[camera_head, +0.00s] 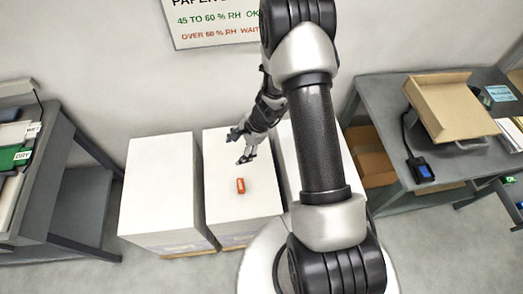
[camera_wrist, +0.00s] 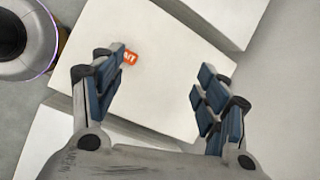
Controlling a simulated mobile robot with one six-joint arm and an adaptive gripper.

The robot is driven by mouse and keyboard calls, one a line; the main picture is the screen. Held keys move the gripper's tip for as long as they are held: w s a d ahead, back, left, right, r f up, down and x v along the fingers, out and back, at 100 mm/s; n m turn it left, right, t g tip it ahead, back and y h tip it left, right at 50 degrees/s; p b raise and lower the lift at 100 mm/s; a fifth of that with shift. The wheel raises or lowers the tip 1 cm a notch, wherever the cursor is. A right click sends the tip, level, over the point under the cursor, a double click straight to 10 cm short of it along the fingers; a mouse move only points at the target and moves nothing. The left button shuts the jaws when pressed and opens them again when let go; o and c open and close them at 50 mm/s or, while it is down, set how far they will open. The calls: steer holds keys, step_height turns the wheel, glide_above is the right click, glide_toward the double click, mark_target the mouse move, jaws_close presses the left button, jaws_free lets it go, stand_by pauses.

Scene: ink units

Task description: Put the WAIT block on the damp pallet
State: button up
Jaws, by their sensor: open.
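The WAIT block (camera_head: 241,186) is small and orange. It lies on top of the middle white paper stack (camera_head: 222,215). In the wrist view the block (camera_wrist: 130,58) shows white letters and is partly hidden by my left finger. My gripper (camera_head: 240,147) is open and empty above the back part of the middle stack. In the wrist view my gripper (camera_wrist: 160,72) has its fingers wide apart, with the block at the left finger's tip; I cannot tell whether they touch. White stacks stand to the left (camera_head: 160,190) and right (camera_head: 291,170). No damp mark shows on any of them.
A wall sign (camera_head: 215,22) gives humidity ranges, with WAIT over 60 %. The right table (camera_head: 385,125) holds an open cardboard box (camera_head: 440,105) and a dark handheld meter (camera_head: 420,170). A left bench (camera_head: 62,150) carries DRY and WET labels. Narrow gaps separate the stacks.

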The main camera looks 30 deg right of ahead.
steer(key=s+a+r+n, duration=0.3)
steer(key=r+n, duration=0.2)
steer(key=r, duration=0.7)
steer(key=s+a+r+n, duration=0.2)
steer(key=a+r+n, duration=0.15)
steer(key=r, duration=0.95)
steer(key=s+d+r+n+t+h, duration=0.1)
steer(key=s+r+n, duration=0.3)
steer(key=s, duration=0.5)
steer(key=s+d+r+n+t+h, duration=0.1)
steer(key=s+d+r+n+h, duration=0.2)
steer(key=s+r+n, duration=0.2)
steer(key=s+r, duration=0.3)
steer(key=s, duration=0.2)
steer(key=shift+h, duration=0.4)
steer(key=shift+d+f, duration=0.1)
steer(key=shift+f, duration=0.05)
